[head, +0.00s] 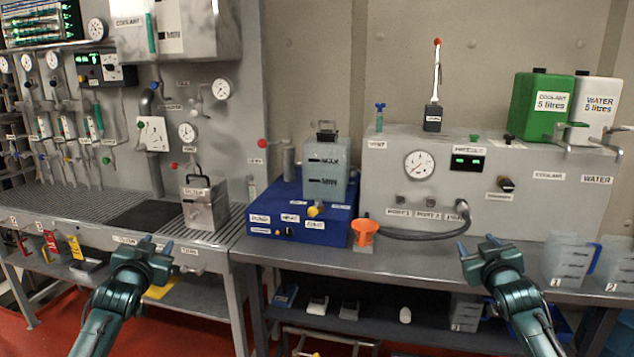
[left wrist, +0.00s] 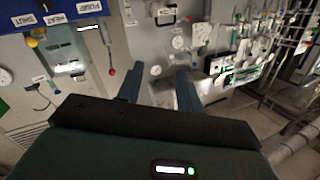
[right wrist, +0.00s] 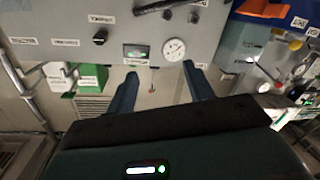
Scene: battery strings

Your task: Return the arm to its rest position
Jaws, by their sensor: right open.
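My left gripper (head: 157,244) is at the lower left of the head view, in front of the left bench. Its fingers are apart with nothing between them, as the left wrist view (left wrist: 158,78) also shows. My right gripper (head: 476,244) is at the lower right, in front of the grey bench panel. Its fingers are apart and empty, also in the right wrist view (right wrist: 160,70). Both arms reach in from the bottom edge, and neither gripper visibly touches anything.
A metal canister (head: 204,204) stands on the left bench. Green (head: 540,105) and white (head: 597,108) containers top the panel. Clear jugs (head: 566,258) stand at right.

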